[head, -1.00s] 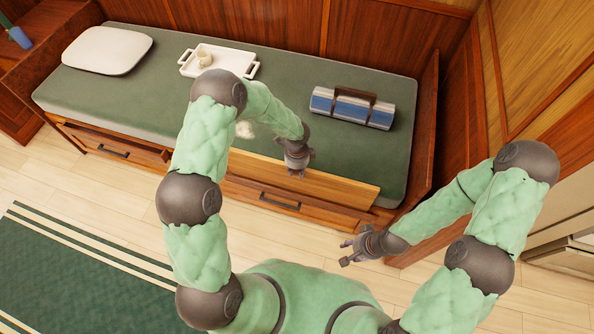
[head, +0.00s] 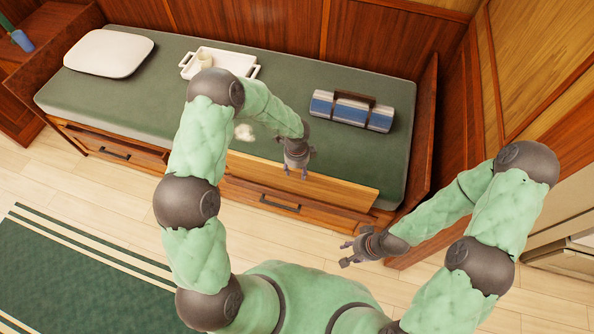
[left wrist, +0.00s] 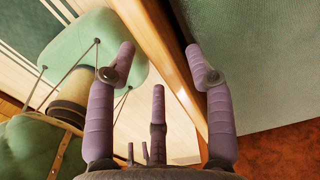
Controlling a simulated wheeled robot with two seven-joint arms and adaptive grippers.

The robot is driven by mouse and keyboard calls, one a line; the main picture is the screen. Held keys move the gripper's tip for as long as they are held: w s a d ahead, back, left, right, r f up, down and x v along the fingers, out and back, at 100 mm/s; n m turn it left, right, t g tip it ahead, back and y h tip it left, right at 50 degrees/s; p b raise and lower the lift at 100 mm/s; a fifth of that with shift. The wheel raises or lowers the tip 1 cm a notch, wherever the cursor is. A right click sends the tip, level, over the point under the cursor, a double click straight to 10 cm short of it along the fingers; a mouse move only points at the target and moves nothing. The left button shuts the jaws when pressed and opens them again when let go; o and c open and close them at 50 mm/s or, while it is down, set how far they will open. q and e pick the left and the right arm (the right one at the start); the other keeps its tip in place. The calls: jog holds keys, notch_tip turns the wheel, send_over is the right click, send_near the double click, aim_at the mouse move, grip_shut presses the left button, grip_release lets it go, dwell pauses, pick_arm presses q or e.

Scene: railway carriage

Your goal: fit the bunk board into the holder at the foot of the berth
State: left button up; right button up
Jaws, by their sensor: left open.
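The bunk board (head: 340,189) is a long light-wood plank standing along the front edge of the green berth (head: 240,60). My left gripper (head: 297,175) is over the board's upper edge, left of its right end. In the left wrist view the board (left wrist: 168,50) runs between the spread fingers of my left gripper (left wrist: 160,60), which is open; I cannot tell whether they touch it. My right gripper (head: 350,253) is empty in front of the berth, fingers apart. The holder is not clearly distinguishable near the berth's right end.
A rolled blue striped blanket (head: 378,118), a white tray (head: 240,66) with a cup, a pillow (head: 108,51) and a small pale item (head: 244,132) lie on the berth. A wooden end panel (head: 424,120) closes its right end.

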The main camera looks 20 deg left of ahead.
pick_arm(q)
notch_tip(320, 180, up, 9)
jog(key=p, duration=0.3)
jog(key=s+d+f+n+h, duration=0.2)
jog(key=s+f+n, duration=0.2)
jog(key=s+n, duration=0.6)
jog(key=s+d+f+n+h, duration=0.2)
jog(key=s+f+n, duration=0.3)
jog(key=s+n, duration=0.5)
jog(key=shift+s+d+f+n, duration=0.2)
jog(key=shift+s+d+n, duration=0.25)
jog(key=shift+s, duration=0.65)
